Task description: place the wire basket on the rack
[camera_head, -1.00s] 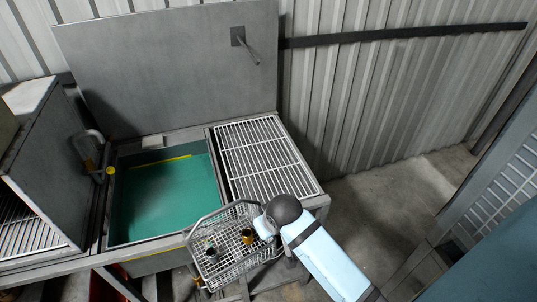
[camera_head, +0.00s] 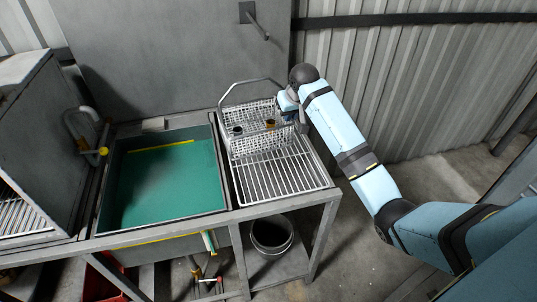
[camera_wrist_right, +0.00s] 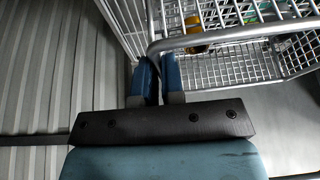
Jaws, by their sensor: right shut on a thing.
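The wire basket (camera_head: 262,142) is over the back half of the rack (camera_head: 280,178), a white-barred grate right of the green tank. It looks roughly level. I cannot tell whether its underside touches the bars. It holds a dark small part (camera_head: 237,130) and an orange-brown one (camera_head: 270,124). My right gripper (camera_head: 288,103) is at the basket's right side, shut on its metal rim or handle bar. In the right wrist view, the two blue fingers (camera_wrist_right: 159,78) pinch that bar, with the basket mesh (camera_wrist_right: 225,68) beyond. My left gripper is out of view.
The green tank (camera_head: 165,185) lies left of the rack, with a raised metal panel (camera_head: 180,65) behind both. A bent pipe handle (camera_head: 80,135) stands at the tank's left. A bucket (camera_head: 272,235) sits below the rack. The rack's front half is clear.

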